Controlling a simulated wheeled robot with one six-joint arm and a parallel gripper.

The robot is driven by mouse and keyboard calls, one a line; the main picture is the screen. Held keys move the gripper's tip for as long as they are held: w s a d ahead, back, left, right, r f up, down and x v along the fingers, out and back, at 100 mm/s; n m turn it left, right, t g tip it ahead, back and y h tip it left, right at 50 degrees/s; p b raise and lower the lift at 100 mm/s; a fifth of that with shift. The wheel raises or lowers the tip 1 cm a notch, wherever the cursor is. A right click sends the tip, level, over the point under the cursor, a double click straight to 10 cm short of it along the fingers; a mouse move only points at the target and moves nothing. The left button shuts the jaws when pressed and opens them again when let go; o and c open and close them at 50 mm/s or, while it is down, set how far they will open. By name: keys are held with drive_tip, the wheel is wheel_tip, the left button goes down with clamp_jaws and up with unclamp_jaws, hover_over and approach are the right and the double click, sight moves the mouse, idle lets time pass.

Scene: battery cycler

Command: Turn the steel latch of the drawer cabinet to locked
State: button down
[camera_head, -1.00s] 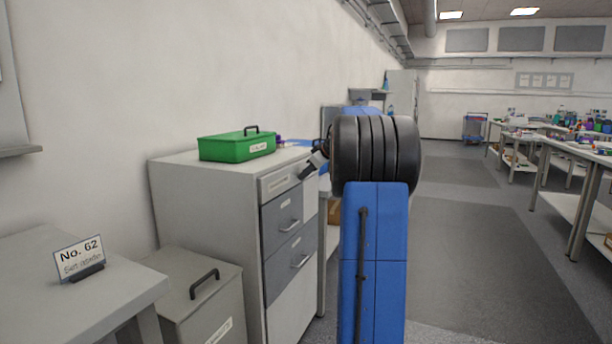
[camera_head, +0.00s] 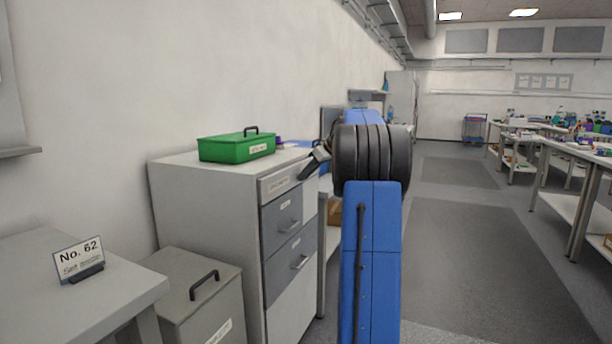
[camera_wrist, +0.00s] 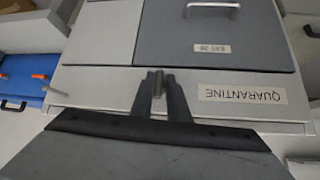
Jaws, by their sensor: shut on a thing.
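The drawer cabinet (camera_head: 205,210) stands against the wall, light grey with darker drawer fronts. In the wrist view its top front panel (camera_wrist: 100,85) carries a QUARANTINE label (camera_wrist: 243,94), seen upside down. My gripper (camera_wrist: 158,92) is at that panel, with its two dark fingers shut on the steel latch (camera_wrist: 158,80). The latch shows as a short grey bar between the fingertips, running up and down in the wrist view; its base is partly hidden. In the head view my gripper (camera_head: 308,170) touches the upper right front of the cabinet, and the latch is hidden there.
A green box (camera_head: 236,146) with a black handle sits on the cabinet. Open floor (camera_head: 470,270) lies to the right, with benches beyond.

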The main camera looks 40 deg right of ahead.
drive_tip(key=c, duration=1.9)
unclamp_jaws()
drive_tip(key=shift+d+r, duration=0.25)
drive_tip(key=shift+o, duration=0.4)
drive_tip(key=shift+f, duration=0.1)
drive_tip(key=v, duration=1.7)
drive_tip(key=shift+s, duration=0.1)
